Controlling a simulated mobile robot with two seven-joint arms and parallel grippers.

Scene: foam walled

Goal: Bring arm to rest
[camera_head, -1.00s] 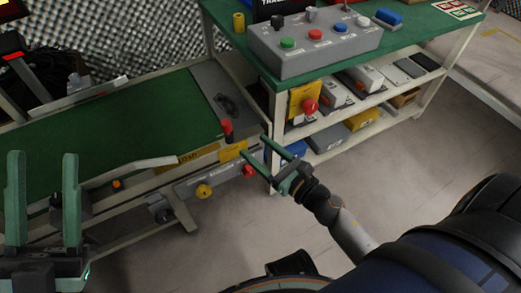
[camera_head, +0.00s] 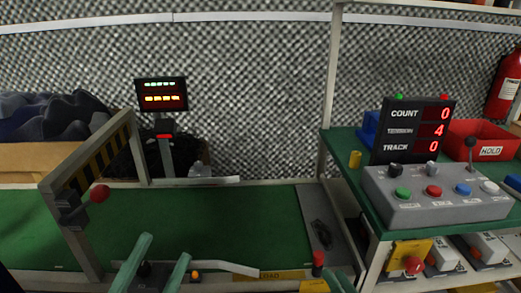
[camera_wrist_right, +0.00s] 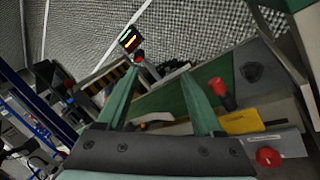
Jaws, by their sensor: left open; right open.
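My left gripper (camera_head: 164,250) shows in the head view at the bottom, left of the middle. Its two green fingers point up and stand apart, with nothing between them, in front of the green conveyor belt (camera_head: 225,215). My right gripper (camera_head: 340,282) is only partly in the head view, at the bottom edge below the red-topped post (camera_head: 318,262). In the right wrist view its two green fingers (camera_wrist_right: 158,75) are spread and empty. They point toward the belt and the lit display (camera_wrist_right: 130,40). Most of both arms is outside the head view.
A grey button console (camera_head: 437,208) and a count display (camera_head: 411,130) stand on the green-topped bench at right. A striped gate (camera_head: 95,165) with a red knob (camera_head: 99,193) crosses the belt at left. The red-topped post and yellow plate (camera_wrist_right: 242,121) are near my right gripper.

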